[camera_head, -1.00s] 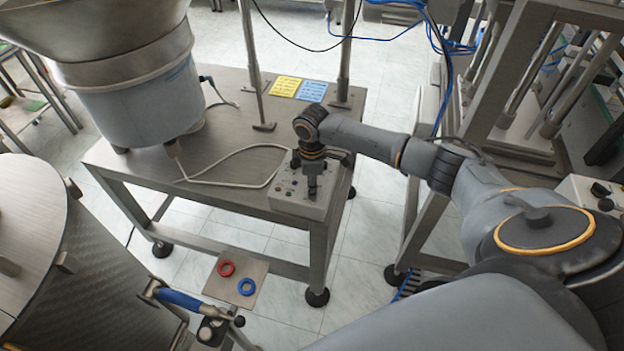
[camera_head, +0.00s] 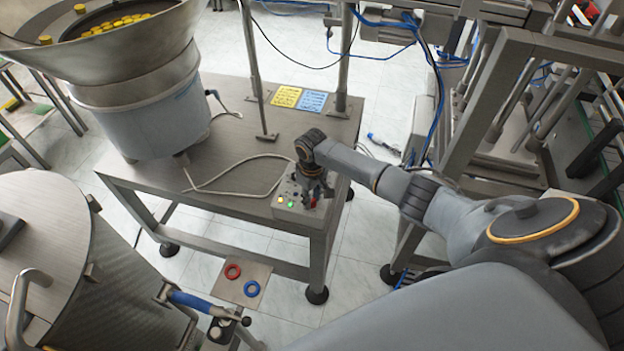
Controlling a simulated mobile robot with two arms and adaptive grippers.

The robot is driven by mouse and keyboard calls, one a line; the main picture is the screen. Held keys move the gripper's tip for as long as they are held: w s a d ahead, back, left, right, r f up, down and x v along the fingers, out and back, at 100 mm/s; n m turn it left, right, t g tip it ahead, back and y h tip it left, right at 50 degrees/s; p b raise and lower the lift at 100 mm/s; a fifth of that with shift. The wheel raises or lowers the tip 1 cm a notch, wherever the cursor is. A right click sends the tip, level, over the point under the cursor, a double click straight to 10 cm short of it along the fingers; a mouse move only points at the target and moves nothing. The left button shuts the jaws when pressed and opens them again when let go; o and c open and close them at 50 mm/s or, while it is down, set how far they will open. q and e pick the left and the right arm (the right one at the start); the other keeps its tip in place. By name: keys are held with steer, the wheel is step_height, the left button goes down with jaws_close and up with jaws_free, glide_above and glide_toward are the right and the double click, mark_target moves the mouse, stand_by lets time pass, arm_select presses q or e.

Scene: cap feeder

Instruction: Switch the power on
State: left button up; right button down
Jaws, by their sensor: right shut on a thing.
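The control box (camera_head: 290,214) is a small pale box on the front right corner of the steel table. A green light (camera_head: 290,204) and a yellow light (camera_head: 281,199) glow on its panel. My right gripper (camera_head: 314,196) comes down from above onto the right part of the panel. It is shut on a small red switch (camera_head: 313,204), which shows only partly beneath the fingers. The rest of the switch is hidden by the gripper. My left gripper is out of view.
A large feeder bowl (camera_head: 125,60) with yellow caps stands on the steel table (camera_head: 225,165) at left. A white cable (camera_head: 225,185) runs to the box. A steel drum (camera_head: 110,270) stands front left. Red (camera_head: 232,271) and blue (camera_head: 251,288) rings lie on a plate below.

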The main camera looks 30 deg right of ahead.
mark_target(312, 200)
steer(key=shift+m, duration=0.4)
steer(key=c, duration=1)
jaws_free()
steer(key=shift+c, duration=0.2)
step_height(312, 200, up, 12)
